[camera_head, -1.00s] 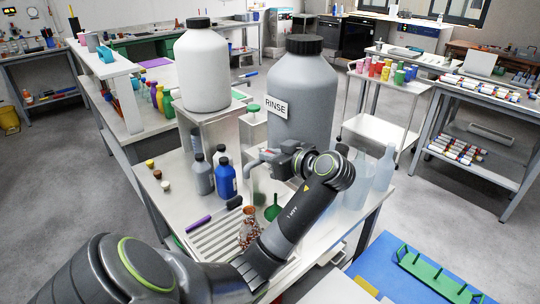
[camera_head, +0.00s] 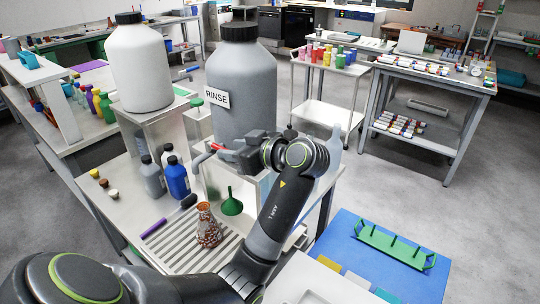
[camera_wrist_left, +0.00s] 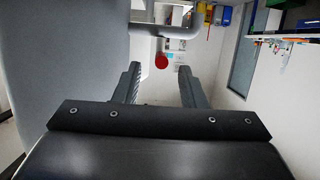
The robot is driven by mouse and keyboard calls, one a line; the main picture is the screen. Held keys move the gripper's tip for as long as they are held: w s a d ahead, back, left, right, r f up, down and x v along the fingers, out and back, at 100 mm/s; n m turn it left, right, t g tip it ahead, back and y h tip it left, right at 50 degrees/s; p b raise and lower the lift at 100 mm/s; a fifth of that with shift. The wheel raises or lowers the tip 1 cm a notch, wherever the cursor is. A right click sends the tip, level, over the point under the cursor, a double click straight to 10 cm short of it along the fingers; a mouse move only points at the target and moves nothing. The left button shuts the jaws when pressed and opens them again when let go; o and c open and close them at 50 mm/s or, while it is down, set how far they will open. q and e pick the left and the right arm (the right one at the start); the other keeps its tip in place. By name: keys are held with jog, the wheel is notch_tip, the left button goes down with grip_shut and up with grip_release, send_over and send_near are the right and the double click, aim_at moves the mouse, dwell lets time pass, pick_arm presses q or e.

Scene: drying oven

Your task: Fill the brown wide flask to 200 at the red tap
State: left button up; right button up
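The brown flask (camera_head: 208,228) stands upright on a slotted drain tray (camera_head: 178,262), below and in front of the large grey RINSE bottle (camera_head: 240,85). Its body looks mottled brown and white; no scale or level can be read. A small red tap part (camera_head: 217,147) shows at the bottle's lower front, beside my left gripper (camera_head: 222,151). In the left wrist view, my left gripper (camera_wrist_left: 158,72) is open, its fingers apart and empty. A red round knob (camera_wrist_left: 161,62) appears beyond and between the fingertips. My right gripper is not in view.
A green funnel (camera_head: 232,203) stands right of the flask. Blue (camera_head: 177,178) and grey (camera_head: 152,178) bottles stand behind left, with a purple marker (camera_head: 155,227) in front. A white bottle (camera_head: 140,65) sits on a raised stand. A blue mat (camera_head: 360,262) lies at right.

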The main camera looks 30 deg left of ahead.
pick_arm(q)
jog(key=w+b+v, duration=0.1)
jog(key=b+v, duration=0.1)
jog(key=v, duration=0.9)
jog(key=shift+s+d, duration=0.2)
jog(key=shift+s, duration=0.3)
